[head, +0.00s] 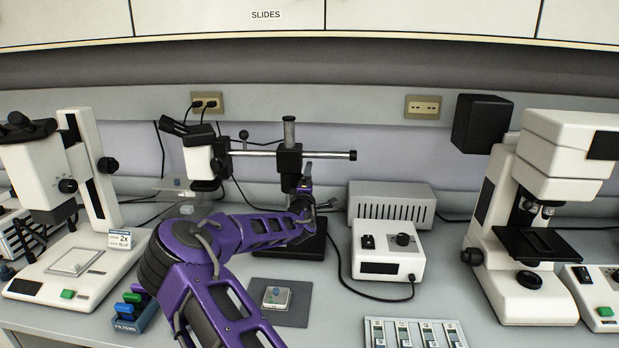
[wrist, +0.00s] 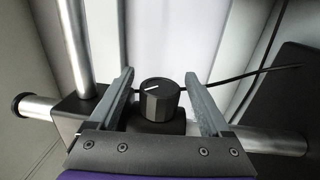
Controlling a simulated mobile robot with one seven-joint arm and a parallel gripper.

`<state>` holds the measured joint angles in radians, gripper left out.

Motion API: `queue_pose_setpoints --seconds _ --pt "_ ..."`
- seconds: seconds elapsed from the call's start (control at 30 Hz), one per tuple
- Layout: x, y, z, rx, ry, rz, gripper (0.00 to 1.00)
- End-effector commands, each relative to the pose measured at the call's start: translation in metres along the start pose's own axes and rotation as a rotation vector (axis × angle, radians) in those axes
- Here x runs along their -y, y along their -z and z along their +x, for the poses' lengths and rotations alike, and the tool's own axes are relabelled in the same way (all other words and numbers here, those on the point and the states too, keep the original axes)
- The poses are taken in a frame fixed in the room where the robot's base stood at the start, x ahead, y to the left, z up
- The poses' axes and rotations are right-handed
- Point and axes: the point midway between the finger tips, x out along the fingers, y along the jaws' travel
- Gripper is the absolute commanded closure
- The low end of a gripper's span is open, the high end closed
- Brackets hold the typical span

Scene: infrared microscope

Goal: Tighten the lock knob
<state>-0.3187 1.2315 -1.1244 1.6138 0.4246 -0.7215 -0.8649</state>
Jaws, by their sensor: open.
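The lock knob (wrist: 159,100) is black and faceted with a white pointer line, and sits on the black clamp block (wrist: 82,114) of the boom stand. My gripper (wrist: 160,76) is open, with one finger on each side of the knob and a visible gap on both sides. In the head view the clamp block (head: 288,158) joins the upright post (head: 288,130) and the horizontal boom (head: 328,155). My gripper (head: 304,180) is at the clamp's lower right there; the knob is too small or hidden to make out.
A stereo microscope head (head: 203,155) hangs at the boom's left end. A white control box (head: 387,252) and a grey vented box (head: 391,203) stand right of the stand. A large microscope (head: 530,210) is farther right. A grey mat (head: 297,310) lies in front.

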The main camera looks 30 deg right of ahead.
Motion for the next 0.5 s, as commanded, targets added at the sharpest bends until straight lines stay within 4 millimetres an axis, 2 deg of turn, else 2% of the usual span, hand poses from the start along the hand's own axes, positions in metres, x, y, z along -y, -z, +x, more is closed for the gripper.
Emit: queue_pose_setpoints --seconds 0.2,0.5 --pt "0.000 0.000 0.017 0.000 0.000 0.000 0.18" --pt "0.000 0.000 0.019 0.001 0.001 0.000 0.18"
